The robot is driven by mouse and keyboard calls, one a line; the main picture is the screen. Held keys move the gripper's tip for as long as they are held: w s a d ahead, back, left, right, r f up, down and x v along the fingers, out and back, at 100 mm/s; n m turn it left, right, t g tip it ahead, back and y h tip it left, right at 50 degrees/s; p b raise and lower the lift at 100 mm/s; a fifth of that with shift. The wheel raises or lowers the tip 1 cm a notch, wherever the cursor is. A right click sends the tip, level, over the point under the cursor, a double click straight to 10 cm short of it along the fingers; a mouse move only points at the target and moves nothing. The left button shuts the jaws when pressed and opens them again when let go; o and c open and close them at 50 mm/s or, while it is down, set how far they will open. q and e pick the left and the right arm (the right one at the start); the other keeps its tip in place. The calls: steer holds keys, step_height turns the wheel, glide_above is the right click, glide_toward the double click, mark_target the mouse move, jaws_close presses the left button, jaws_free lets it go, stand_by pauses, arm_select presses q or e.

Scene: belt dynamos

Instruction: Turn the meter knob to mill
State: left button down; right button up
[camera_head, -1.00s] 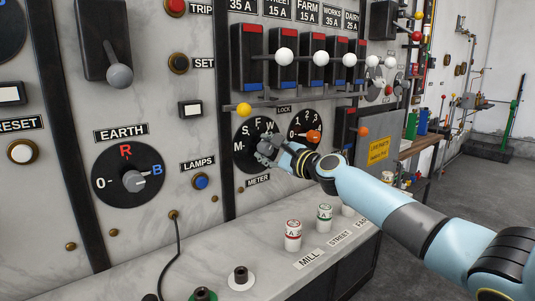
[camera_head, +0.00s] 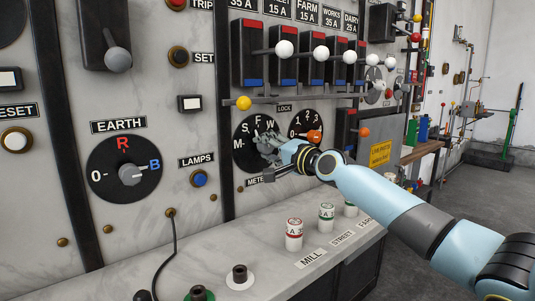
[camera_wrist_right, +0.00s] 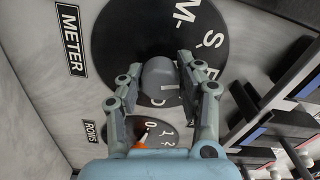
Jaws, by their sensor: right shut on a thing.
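The meter dial (camera_head: 242,157) is a black disc on the grey marble panel, with white letters M, S, F and W around its upper edge in the head view. The METER label (camera_wrist_right: 70,40) sits beside it in the right wrist view. The grey round meter knob (camera_wrist_right: 158,76) carries a short white mark. The mark points away from the M, though its exact letter is unclear. My right gripper (camera_head: 268,145) covers the knob in the head view. In the wrist view its two fingers (camera_wrist_right: 160,82) are shut on the knob from both sides. My left gripper is out of view.
A second dial (camera_head: 300,124) with an orange knob (camera_head: 314,136) sits close to the right. A rail with a yellow ball (camera_head: 243,103) runs above.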

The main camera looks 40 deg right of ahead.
steer(key=n+b, duration=0.1)
steer(key=n, duration=0.1)
steer(key=n+b, duration=0.1)
steer(key=n, duration=0.1)
steer(key=n+b, duration=0.1)
steer(key=n, duration=0.1)
steer(key=shift+f+n+b, duration=0.3)
steer(key=shift+f+b, duration=0.05)
steer(key=shift+f, duration=0.05)
steer(key=n+b, duration=0.2)
steer(key=n, duration=0.1)
steer(key=shift+n+b, duration=0.6)
steer(key=shift+n, duration=0.6)
steer(key=o, duration=1.1)
steer(key=shift+r, duration=0.15)
steer(key=shift+o, duration=0.2)
steer(key=shift+r, duration=0.1)
steer(key=s, duration=0.7)
steer(key=shift+s+d, duration=0.3)
steer(key=shift+d, duration=0.05)
